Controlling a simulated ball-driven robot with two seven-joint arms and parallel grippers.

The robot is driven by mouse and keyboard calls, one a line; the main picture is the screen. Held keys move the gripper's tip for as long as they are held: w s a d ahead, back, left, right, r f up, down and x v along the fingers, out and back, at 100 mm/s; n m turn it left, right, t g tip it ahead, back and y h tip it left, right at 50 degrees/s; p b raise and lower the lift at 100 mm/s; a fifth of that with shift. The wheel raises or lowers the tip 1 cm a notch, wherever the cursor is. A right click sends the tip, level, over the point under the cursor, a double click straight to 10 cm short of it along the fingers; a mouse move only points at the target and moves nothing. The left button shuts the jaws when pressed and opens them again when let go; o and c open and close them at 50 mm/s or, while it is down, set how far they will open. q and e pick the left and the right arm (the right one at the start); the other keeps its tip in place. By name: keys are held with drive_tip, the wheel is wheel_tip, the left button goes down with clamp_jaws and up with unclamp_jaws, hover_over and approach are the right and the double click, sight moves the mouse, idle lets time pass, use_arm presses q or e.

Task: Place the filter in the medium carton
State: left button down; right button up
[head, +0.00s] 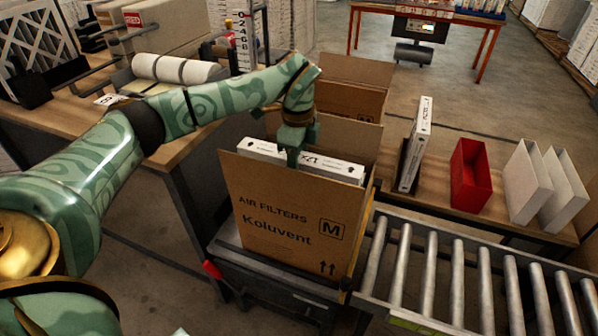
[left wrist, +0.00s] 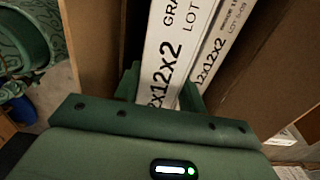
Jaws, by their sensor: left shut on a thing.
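The medium carton (head: 285,225), brown cardboard marked "M", "AIR FILTERS" and "Koluvent", stands upright with its flaps open. White filter edges show at its mouth in the head view. My left gripper (head: 295,155) reaches down into the carton's mouth from above. In the left wrist view, its green fingers (left wrist: 163,95) are shut on a white filter (left wrist: 168,50) marked "12x12x2", between brown cardboard walls. A second white filter (left wrist: 217,50) with the same marking stands right beside it. The lower parts of both filters are hidden. My right gripper is not in view.
A roller conveyor (head: 460,275) runs right from the carton. A wooden worktable (head: 190,145) with rolls stands left.

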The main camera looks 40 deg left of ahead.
use_arm(q)
wheel_tip(320, 180, down, 4)
drive_tip(key=shift+r+b, duration=0.25)
drive_tip(key=shift+b, duration=0.25)
drive_tip(key=shift+f, duration=0.6)
drive_tip(key=c, duration=0.8)
unclamp_jaws()
drive_tip(key=shift+c, duration=0.2)
wheel_tip(320, 180, up, 13)
drive_tip(key=p, duration=0.4)
drive_tip(key=shift+r, duration=0.15)
